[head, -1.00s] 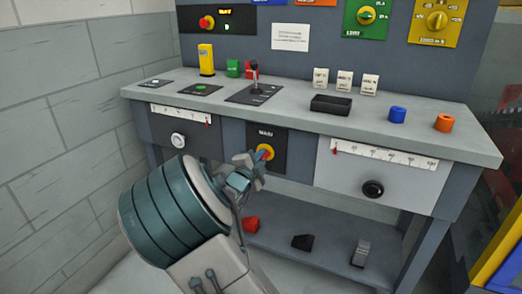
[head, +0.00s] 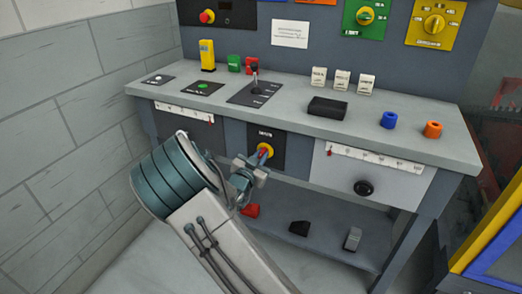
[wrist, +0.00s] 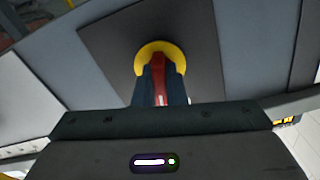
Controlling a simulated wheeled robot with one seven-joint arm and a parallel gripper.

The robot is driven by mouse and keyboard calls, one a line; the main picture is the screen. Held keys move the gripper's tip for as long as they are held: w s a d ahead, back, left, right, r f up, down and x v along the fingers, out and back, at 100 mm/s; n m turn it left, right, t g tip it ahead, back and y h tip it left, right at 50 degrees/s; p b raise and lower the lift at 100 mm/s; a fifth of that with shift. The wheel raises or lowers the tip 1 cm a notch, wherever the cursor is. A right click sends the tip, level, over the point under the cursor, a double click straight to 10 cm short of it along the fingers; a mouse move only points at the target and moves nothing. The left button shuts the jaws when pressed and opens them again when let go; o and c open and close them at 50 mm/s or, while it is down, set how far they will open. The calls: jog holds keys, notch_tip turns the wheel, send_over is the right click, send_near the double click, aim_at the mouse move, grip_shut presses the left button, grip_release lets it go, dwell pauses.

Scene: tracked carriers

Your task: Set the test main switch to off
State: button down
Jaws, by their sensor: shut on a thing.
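The main switch (head: 266,149) is a red handle on a yellow round base, set in a dark panel labelled MAIN on the bench front. In the wrist view its yellow base (wrist: 158,50) shows beyond my fingers. My gripper (head: 260,160) is at the switch. In the wrist view my gripper (wrist: 160,85) is shut on the red handle (wrist: 160,75), with a dark finger on each side. The handle stands roughly upright in the wrist view. The fingers partly hide the handle, and the head view is too small to read its setting.
The bench top (head: 210,105) holds a lever (head: 255,85), a black tray (head: 327,108), and blue (head: 388,120) and orange (head: 433,129) rings. A drawer with a black knob (head: 363,188) is to the right. The lower shelf (head: 275,232) holds several small blocks.

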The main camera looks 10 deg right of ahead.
jog(key=shift+n+p, duration=0.85)
jog(key=shift+n, duration=0.45)
jog(key=shift+f, duration=0.1)
jog(key=c, duration=1.5)
grip_release()
jog(key=p+v, duration=0.2)
jog(key=v, duration=1.2)
